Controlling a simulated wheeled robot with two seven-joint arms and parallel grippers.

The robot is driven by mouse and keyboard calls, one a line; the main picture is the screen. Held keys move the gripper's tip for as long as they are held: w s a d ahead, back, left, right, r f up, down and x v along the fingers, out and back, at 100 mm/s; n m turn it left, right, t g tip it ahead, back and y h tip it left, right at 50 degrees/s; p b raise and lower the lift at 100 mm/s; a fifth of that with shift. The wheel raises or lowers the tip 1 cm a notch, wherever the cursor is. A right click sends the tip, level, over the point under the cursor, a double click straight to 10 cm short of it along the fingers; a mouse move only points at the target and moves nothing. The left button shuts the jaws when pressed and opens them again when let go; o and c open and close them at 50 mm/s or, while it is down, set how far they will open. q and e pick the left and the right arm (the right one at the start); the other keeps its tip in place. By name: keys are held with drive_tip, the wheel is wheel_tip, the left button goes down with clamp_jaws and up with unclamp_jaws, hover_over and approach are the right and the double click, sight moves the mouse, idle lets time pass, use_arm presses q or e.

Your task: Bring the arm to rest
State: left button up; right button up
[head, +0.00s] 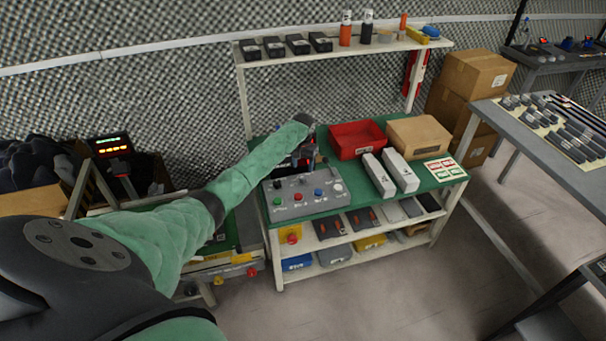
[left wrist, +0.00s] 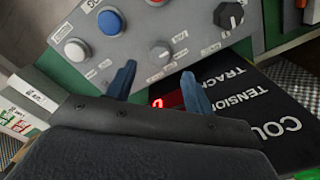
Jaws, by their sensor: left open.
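My left arm (head: 240,180) reaches from the lower left across to the green-topped workbench (head: 440,178). My left gripper (head: 306,160) is at the back of the grey control box (head: 320,203), partly hidden by the wrist. In the left wrist view, the blue fingers of my left gripper (left wrist: 160,86) are apart with nothing between them. Beyond them are the control box (left wrist: 190,25) with its buttons and knobs, and a black panel (left wrist: 255,105) with white lettering and a red display. I cannot tell whether the fingers touch anything. My right gripper is not in view.
A red bin (head: 357,140), a cardboard box (head: 418,137) and two white boxes (head: 390,173) stand right of the control box. An upper shelf (head: 350,48) holds black boxes and bottles. A grey table (head: 520,140) is at the right. The floor (head: 400,290) in front is clear.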

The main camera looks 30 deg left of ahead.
use_arm(q)
drive_tip(key=shift+r, duration=0.85)
